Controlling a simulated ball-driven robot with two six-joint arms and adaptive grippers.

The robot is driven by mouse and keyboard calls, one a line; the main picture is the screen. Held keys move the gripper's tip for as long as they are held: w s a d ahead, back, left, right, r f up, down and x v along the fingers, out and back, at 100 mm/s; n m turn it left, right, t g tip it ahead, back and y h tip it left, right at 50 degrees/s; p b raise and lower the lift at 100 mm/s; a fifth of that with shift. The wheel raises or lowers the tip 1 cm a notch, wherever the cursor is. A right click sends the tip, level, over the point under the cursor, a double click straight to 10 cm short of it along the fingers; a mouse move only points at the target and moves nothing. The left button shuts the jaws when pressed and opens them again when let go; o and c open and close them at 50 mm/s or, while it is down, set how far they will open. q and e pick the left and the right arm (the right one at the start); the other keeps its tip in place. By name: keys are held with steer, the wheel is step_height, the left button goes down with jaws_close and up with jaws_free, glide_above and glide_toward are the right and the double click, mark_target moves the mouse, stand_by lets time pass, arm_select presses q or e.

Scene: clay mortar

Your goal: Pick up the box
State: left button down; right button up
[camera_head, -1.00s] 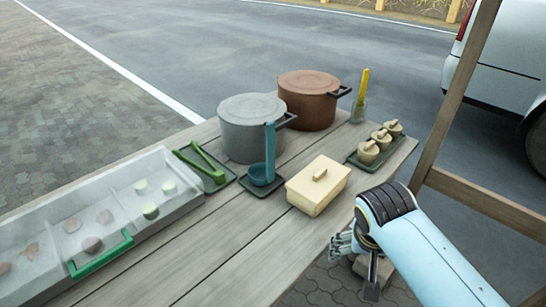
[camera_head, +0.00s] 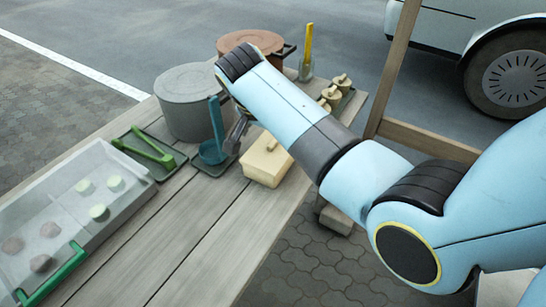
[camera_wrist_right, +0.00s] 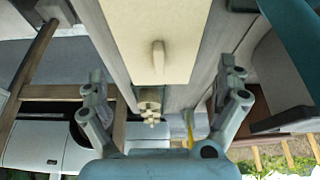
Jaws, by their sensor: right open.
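The cream box (camera_head: 263,164) with a small bar handle on its lid sits on the wooden table near its right edge. My right gripper (camera_head: 238,130) shows only partly, beside the box's far left corner and near the blue ladle. In the right wrist view the box (camera_wrist_right: 165,30) lies straight ahead with its handle in the middle. The right gripper's two fingers (camera_wrist_right: 167,84) are spread wide, with nothing between them touching. My left gripper is not in view.
A blue ladle on its stand (camera_head: 213,150) is close left of the box. A grey pot (camera_head: 187,110) and a brown pot (camera_head: 250,40) stand behind. Small lidded jars (camera_head: 340,82) are beyond my arm. Green tongs (camera_head: 150,150) and a clear bin (camera_head: 70,205) are left. The front planks are clear.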

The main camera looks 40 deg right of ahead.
mark_target(272, 143)
steer(key=x, duration=0.4)
steer(key=shift+s+a+f, duration=0.1)
steer(key=shift+f, duration=0.25)
steer(key=c, duration=1.4)
